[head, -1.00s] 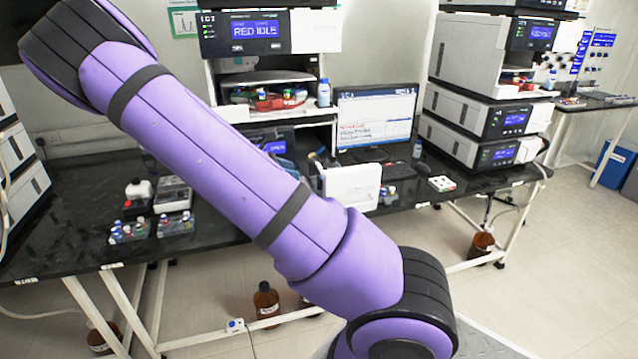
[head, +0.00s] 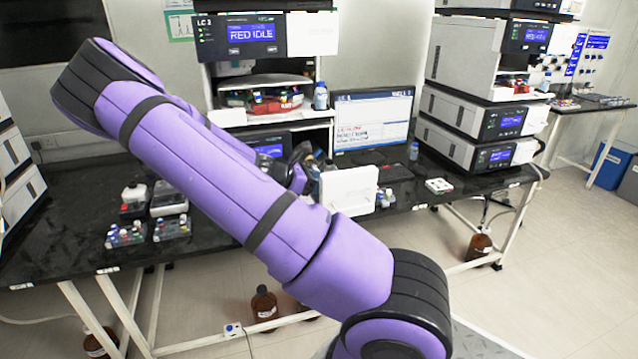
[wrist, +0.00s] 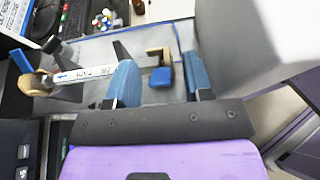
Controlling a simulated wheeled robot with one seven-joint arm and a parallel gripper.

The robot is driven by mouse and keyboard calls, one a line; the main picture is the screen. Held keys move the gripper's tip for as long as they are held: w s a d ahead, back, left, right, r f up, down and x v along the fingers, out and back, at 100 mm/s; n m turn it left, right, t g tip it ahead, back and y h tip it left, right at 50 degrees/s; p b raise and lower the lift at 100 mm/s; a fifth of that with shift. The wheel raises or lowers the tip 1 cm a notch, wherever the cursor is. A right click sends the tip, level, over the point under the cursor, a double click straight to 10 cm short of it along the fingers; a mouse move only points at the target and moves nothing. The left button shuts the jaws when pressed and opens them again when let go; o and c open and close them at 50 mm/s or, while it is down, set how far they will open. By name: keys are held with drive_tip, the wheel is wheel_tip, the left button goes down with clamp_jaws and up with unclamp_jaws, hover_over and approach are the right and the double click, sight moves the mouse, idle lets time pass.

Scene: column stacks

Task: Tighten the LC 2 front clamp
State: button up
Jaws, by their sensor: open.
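The LC 2 stack (head: 254,34) stands at the back centre in the head view, its display reading RED IDLE. A white panel (head: 350,189) sticks out from its lower part. In the wrist view a column with a white label (wrist: 85,73) lies across a grey surface. A tan, blue-tipped clamp piece (wrist: 30,83) is at its left end. Another tan and blue piece (wrist: 160,78) is at its right; I cannot tell which is the front clamp. My gripper (wrist: 160,68) is open, its blue fingers on either side of the right piece, contact unclear. My arm hides much in the head view.
A large pale panel (wrist: 255,45) is close on the right of my gripper in the wrist view. A monitor (head: 372,118) stands right of LC 2. Vial racks (head: 126,233) sit on the bench at left. A second stack (head: 480,105) stands at right.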

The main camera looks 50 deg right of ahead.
drive_tip(key=c, duration=0.8)
drive_tip(key=shift+o, duration=0.2)
